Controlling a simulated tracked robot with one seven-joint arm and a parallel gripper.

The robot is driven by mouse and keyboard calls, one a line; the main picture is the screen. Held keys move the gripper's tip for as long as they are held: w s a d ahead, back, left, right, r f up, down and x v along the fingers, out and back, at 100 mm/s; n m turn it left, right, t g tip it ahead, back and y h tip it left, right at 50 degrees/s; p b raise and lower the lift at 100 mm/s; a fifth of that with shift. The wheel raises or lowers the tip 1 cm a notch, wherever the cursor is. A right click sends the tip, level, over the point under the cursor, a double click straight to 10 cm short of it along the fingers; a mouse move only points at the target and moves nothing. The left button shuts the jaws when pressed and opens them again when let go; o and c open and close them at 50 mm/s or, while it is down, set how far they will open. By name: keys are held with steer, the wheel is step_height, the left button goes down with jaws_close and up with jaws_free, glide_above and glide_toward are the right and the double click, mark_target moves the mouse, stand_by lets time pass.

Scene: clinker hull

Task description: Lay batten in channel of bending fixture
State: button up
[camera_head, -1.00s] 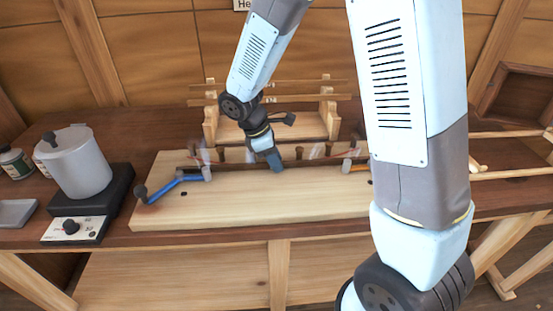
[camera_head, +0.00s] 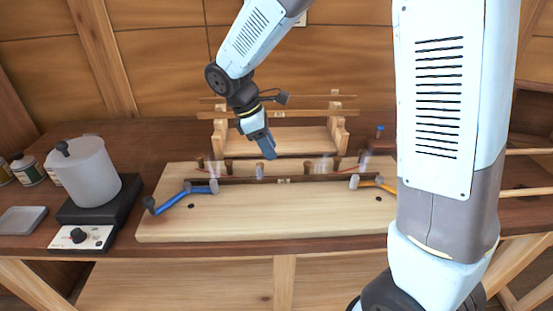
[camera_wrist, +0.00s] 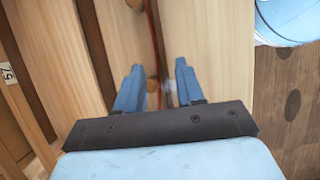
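The bending fixture (camera_head: 290,222) is a pale board on the bench, with brown pegs, a blue lever (camera_head: 185,198) at left and an orange lever (camera_head: 376,183) at right. A dark straight strip, apparently the batten (camera_head: 240,181), lies lengthwise along its peg row with a small label near the middle. Whether it is fully seated I cannot tell. My gripper (camera_head: 268,148) is above the strip's middle. In the wrist view my gripper (camera_wrist: 158,80) has its fingers apart, with the strip and a thin red line running below the gap.
A rack (camera_head: 222,138) with long strips across it stands behind the fixture. A grey pot (camera_head: 85,175) on a hot plate (camera_head: 82,238) stands at left, beside a small tray (camera_head: 22,220) and tins (camera_head: 27,170). Whitish wisps hang over the fixture.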

steer(key=s+d+r+m+t+y, duration=0.1)
steer(key=s+d+r+m, duration=0.2)
steer(key=d+r+m, duration=0.25)
steer(key=s+d+r+m+t+y, duration=0.1)
steer(key=s+d+r+m+y, duration=0.1)
steer(key=s+d+r+m, duration=0.35)
steer(key=s+d+r+m+t+y, duration=0.1)
steer(key=s+d+r+m+t, duration=0.2)
steer(key=s+d+m, duration=0.3)
steer(key=s+d+r, duration=0.1)
steer(key=s+d, duration=0.1)
steer(key=d, duration=0.1)
steer(key=shift+s+d+r+m+t, duration=0.25)
steer(key=shift+s+m+t, duration=0.05)
steer(key=shift+s+t, duration=0.1)
steer(key=shift+s, duration=0.1)
